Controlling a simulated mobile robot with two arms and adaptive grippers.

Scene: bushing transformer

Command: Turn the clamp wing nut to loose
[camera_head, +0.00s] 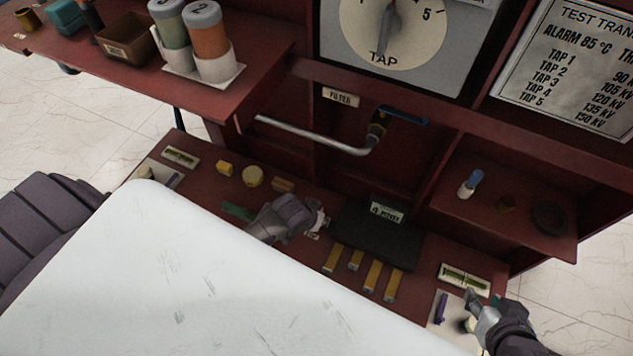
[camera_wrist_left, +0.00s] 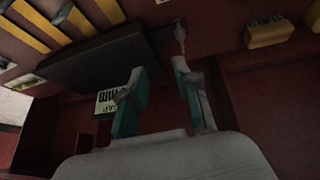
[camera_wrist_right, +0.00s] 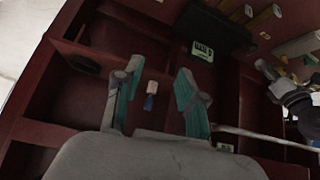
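I cannot single out the clamp wing nut for certain. A small grey metal piece (camera_wrist_left: 179,35) stands beside the dark block in the left wrist view and may be part of the clamp. My left gripper (camera_head: 320,218) is low over the bench's middle, by the dark block (camera_head: 376,238). In the left wrist view its teal-padded fingers (camera_wrist_left: 163,100) are apart with nothing between them. My right gripper (camera_head: 473,304) is at the bench's right end, by a pale plate with a purple piece (camera_head: 441,308). In the right wrist view its fingers (camera_wrist_right: 157,95) are open and empty.
Several yellow bars (camera_head: 372,275) lie in front of the dark block. A bent grey pipe with a valve (camera_head: 330,143) hangs behind. A large white surface (camera_head: 180,270) hides the bench's near side.

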